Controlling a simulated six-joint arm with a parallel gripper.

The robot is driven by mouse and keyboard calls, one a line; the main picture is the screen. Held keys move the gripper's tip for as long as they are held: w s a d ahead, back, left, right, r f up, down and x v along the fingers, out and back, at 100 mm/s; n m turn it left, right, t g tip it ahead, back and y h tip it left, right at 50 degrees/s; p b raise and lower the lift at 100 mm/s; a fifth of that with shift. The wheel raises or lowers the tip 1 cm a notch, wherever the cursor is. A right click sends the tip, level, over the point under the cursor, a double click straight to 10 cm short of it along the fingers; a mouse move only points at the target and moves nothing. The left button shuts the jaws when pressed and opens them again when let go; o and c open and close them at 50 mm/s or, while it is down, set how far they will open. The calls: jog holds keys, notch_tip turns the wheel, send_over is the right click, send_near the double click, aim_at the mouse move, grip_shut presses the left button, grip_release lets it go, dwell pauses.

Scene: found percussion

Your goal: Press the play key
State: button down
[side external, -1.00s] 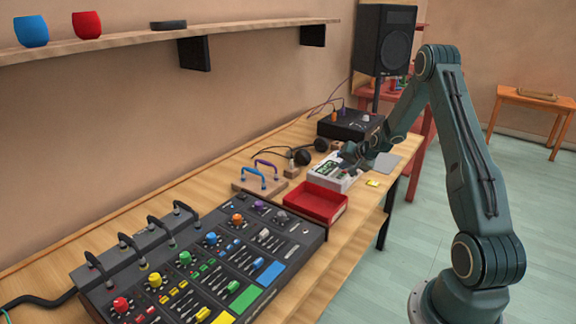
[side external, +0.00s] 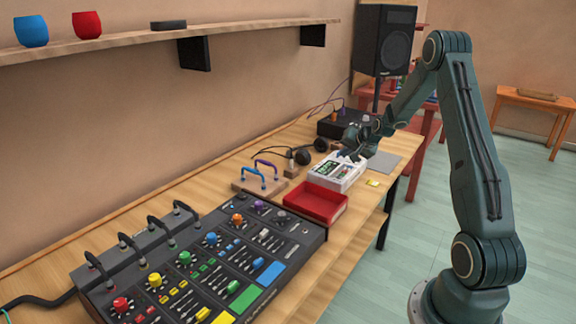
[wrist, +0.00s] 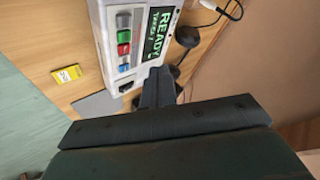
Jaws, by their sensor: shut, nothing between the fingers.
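A white recorder (side external: 337,173) lies on the bench; it also shows in the wrist view (wrist: 101,22). Its dark screen (wrist: 158,35) reads READY and TAKE 1 in green letters. Beside the screen is a row of keys: a grey one, a green key (wrist: 124,36), a red key (wrist: 124,49), a blue-grey key (wrist: 124,67) and a dark one at the end. I cannot read any labels on the keys. My gripper (wrist: 158,86) is shut and empty, by the dark key's end of the recorder. In the side view my gripper (side external: 349,153) is just above the recorder's far end; contact cannot be told.
A red tray (side external: 318,203) and a large mixer (side external: 213,262) stand nearer along the bench. A yellow tag (wrist: 67,74) and a grey pad (wrist: 98,104) lie nearby. Headphones (side external: 303,156) and a black box (side external: 343,125) are behind. A speaker (side external: 385,40) stands at the back.

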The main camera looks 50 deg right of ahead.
jog(key=shift+f, duration=0.15)
jog(key=shift+f, duration=2.15)
jog(key=shift+f, duration=1)
dwell(0.7)
jog(key=shift+r, duration=3.3)
